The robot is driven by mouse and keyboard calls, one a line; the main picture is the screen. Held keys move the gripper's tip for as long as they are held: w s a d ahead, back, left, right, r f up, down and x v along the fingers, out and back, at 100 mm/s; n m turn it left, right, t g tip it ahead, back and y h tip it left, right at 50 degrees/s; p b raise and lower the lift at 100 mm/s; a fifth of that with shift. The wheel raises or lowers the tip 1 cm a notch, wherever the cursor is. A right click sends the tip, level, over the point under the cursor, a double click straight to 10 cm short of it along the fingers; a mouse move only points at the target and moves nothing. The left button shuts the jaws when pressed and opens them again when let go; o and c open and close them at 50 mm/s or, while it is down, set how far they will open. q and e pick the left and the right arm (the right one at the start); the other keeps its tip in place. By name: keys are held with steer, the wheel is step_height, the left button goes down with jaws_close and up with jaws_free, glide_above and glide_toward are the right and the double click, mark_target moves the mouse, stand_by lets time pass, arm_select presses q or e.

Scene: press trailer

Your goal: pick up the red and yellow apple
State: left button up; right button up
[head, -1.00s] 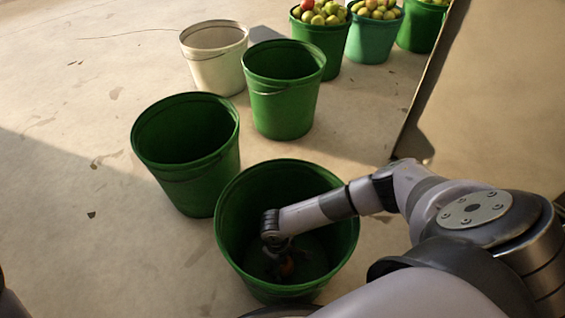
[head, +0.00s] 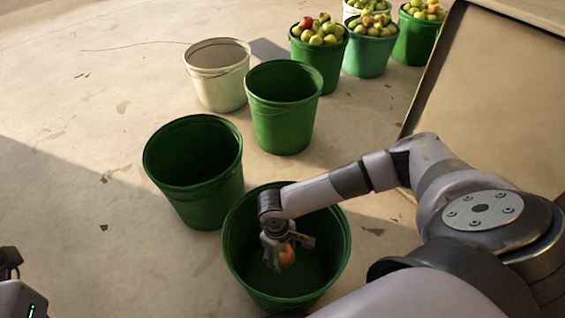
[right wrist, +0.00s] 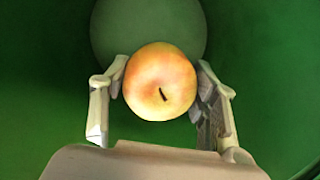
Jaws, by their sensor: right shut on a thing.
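The red and yellow apple (head: 287,255) is between the fingers of my right gripper (head: 278,250), inside the nearest green bucket (head: 232,250). In the right wrist view the apple (right wrist: 160,82) shows its stem, with one finger pressed on each side of it. My right gripper (right wrist: 160,95) is shut on it and holds it above the bucket floor. Part of my left arm's end (head: 10,268) shows at the left edge of the head view, cut off by the frame, so its fingers cannot be judged.
An empty-looking green bucket (head: 205,205) stands close behind on the left, another green bucket (head: 283,130) and a white bucket (head: 218,90) beyond. Several apple-filled buckets (head: 320,65) stand at the back. A large tan panel (head: 490,95) is at right. Floor at left is clear.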

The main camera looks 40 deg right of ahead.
steer(key=shift+r, duration=0.75)
steer(key=shift+r+p, duration=0.15)
steer(key=shift+p, duration=0.2)
step_height(320, 180, up, 16)
steer(key=p, duration=1.6)
steer(key=shift+r, duration=0.25)
